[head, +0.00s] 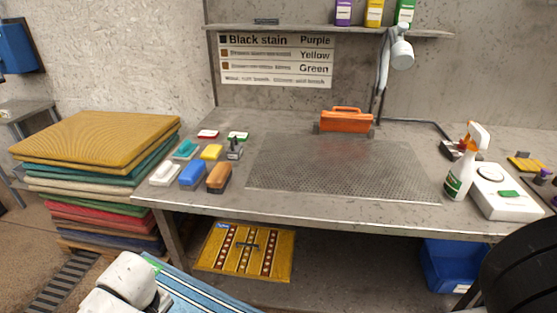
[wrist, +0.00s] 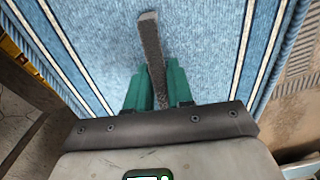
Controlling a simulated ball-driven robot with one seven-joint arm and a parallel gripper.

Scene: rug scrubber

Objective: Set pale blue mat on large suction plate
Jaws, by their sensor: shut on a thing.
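The pale blue mat (head: 208,296) has dark blue and white stripes and shows at the bottom of the head view, below the table's front edge. In the wrist view the mat (wrist: 212,45) fills most of the picture. A grey bar-shaped handle (wrist: 150,38) stands out over the mat's middle. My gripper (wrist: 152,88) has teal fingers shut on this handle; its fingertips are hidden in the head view. The large suction plate (head: 340,168) is the grey perforated panel on the table top, and its surface is bare.
An orange tool caddy (head: 346,121) stands at the plate's back edge. Brushes and coloured blocks (head: 218,177) lie left of it; a spray bottle (head: 466,165) and white device (head: 502,192) are right. Stacked mats (head: 100,145) stand left. A yellow patterned mat (head: 245,252) lies under the table.

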